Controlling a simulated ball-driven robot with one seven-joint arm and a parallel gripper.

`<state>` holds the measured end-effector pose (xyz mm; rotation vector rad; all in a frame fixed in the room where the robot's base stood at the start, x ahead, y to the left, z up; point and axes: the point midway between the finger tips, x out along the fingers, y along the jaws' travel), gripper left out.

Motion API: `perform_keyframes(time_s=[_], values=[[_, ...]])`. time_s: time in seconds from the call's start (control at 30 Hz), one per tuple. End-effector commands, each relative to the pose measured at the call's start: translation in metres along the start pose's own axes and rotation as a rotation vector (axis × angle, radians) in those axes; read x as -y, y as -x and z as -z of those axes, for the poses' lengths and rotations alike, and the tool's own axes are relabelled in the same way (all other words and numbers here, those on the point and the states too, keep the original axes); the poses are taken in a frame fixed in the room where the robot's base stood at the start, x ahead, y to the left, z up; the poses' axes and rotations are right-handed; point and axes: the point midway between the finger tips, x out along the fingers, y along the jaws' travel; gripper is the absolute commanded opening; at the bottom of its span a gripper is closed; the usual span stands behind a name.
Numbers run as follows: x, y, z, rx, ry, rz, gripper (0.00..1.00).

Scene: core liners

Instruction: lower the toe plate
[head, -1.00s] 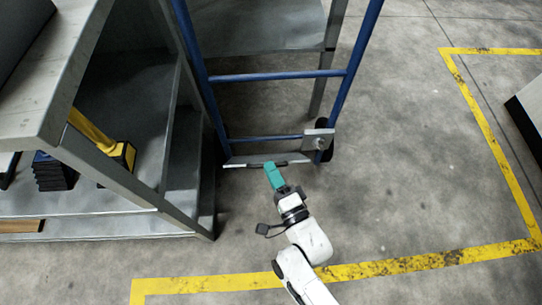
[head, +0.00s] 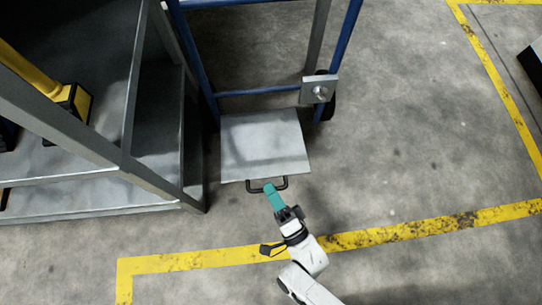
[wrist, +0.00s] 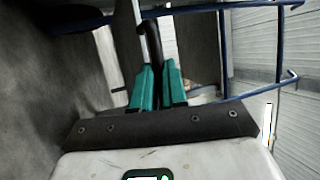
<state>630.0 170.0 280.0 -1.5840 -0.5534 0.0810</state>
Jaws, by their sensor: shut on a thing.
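The toe plate (head: 265,142) is a grey metal sheet at the foot of the blue hand truck (head: 258,91). It is folded out toward me and looks flat or nearly flat; I cannot tell whether it touches the floor. A black handle (head: 283,184) sits on its near edge. My gripper (head: 269,188), with teal fingers, is shut on this handle at its middle. In the wrist view the fingers (wrist: 158,84) close around the dark handle bar (wrist: 152,42), which they partly hide.
A grey metal shelf unit (head: 152,150) stands close on the left, with a yellow-handled tool (head: 40,75) on it. A plate with a round knob (head: 319,91) sits by the truck's right wheel (head: 327,108). Yellow floor lines (head: 410,231) cross open concrete at right and front.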

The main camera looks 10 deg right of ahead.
Motion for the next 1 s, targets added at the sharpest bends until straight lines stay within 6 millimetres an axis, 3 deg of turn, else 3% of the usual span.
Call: perform_keyframes(time_s=[0.03, 0.4, 1.0], values=[[-0.007, -0.006, 0.006, -0.015, 0.010, 0.024, 0.00], [-0.029, 0.003, 0.003, -0.019, 0.050, 0.122, 0.00], [-0.037, 0.005, 0.002, -0.022, 0.063, 0.164, 0.00]])
